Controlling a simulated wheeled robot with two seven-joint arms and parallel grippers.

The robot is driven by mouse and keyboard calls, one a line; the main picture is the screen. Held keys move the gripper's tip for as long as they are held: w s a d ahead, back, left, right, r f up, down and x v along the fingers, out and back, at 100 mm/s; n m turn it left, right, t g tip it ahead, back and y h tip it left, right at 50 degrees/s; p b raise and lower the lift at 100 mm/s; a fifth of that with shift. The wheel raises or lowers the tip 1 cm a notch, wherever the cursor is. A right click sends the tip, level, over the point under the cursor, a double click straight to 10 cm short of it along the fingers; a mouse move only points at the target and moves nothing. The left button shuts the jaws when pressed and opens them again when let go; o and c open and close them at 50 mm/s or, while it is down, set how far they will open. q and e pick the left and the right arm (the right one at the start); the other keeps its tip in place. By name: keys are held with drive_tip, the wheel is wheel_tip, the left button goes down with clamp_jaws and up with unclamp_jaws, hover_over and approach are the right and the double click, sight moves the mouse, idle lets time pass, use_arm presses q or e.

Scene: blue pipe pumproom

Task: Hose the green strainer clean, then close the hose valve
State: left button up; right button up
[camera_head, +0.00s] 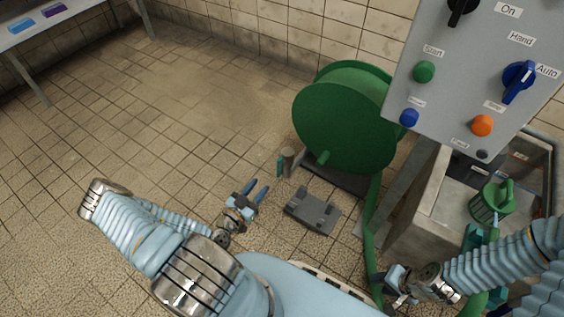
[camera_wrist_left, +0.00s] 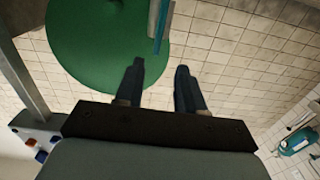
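The green strainer (camera_head: 488,204) sits in the concrete basin at the right. A green hose (camera_head: 370,225) runs down from the green reel (camera_head: 345,118) past my right gripper. A short grey post with a teal lever (camera_head: 280,166) stands at the reel's left; it may be the hose valve. The teal lever also shows in the left wrist view (camera_wrist_left: 158,22). My left gripper (camera_head: 263,191) is open and empty, below and left of the lever. My right gripper (camera_head: 380,288) is beside the hose; whether it grips the hose is unclear.
A grey control panel (camera_head: 470,70) with knobs and buttons stands above the concrete basin (camera_head: 418,215). A grey floor bracket (camera_head: 312,210) lies below the reel. A bench (camera_head: 40,28) with blue and purple items is at the far left. The tiled floor at left is clear.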

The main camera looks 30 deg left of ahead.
sight(278, 166)
use_arm(q)
drive_tip(key=w, duration=0.8)
drive_tip(key=w+d+b, duration=0.1)
drive_tip(key=w, duration=0.3)
drive_tip(key=shift+w+d, duration=0.1)
drive_tip(key=shift+w, duration=0.15)
clamp_jaws()
